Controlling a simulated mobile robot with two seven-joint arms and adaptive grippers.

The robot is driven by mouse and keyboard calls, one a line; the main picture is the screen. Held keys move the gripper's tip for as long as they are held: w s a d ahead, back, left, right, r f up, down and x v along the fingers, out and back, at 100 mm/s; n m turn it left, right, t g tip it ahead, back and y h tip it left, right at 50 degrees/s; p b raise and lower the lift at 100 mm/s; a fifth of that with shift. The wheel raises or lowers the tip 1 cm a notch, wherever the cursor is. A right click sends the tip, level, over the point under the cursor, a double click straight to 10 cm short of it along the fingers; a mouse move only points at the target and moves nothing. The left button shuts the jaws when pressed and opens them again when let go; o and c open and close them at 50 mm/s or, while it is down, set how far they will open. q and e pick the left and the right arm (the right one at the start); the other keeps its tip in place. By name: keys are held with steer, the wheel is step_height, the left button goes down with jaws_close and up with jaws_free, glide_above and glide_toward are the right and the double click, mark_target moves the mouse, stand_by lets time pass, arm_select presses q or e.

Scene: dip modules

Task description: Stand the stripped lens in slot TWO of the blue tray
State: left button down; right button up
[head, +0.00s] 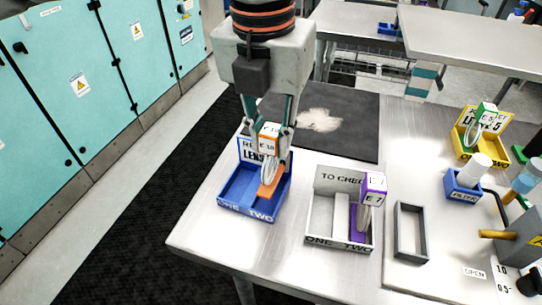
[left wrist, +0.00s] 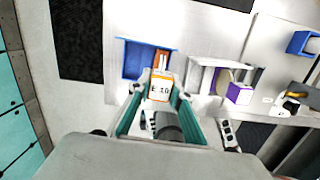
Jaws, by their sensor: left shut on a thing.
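The blue tray (head: 232,203) has front labels ONE and TWO and sits near the table's left edge. My left gripper (head: 276,155) points down over its right part and is shut on the lens module (head: 268,138), which has an orange-edged white head marked E 10. Below the head hang a clear lens disc and an orange lower part, above or within slot TWO; I cannot tell whether it touches the floor. Slot ONE looks empty. In the left wrist view, the E 10 head (left wrist: 158,91) is between the fingers, with the blue tray (left wrist: 131,62) beyond. My right gripper is not in view.
A grey TO CHECK tray (head: 322,212) stands close on the right, with a purple E 7 module (head: 373,188) in slot TWO. Farther right are an empty grey frame (head: 411,232), a small blue holder (head: 463,187) and a yellow tray (head: 470,150). A dark mat (head: 345,125) lies behind.

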mark_target(271, 159)
arm_select(q)
step_height(271, 159, down, 4)
steer(key=shift+f+b, duration=0.2)
steer(key=shift+b, duration=0.1)
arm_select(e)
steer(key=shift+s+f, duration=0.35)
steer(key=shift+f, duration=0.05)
arm_select(q)
steer(key=shift+f, duration=0.1)
steer(key=c, duration=1.8)
jaws_free()
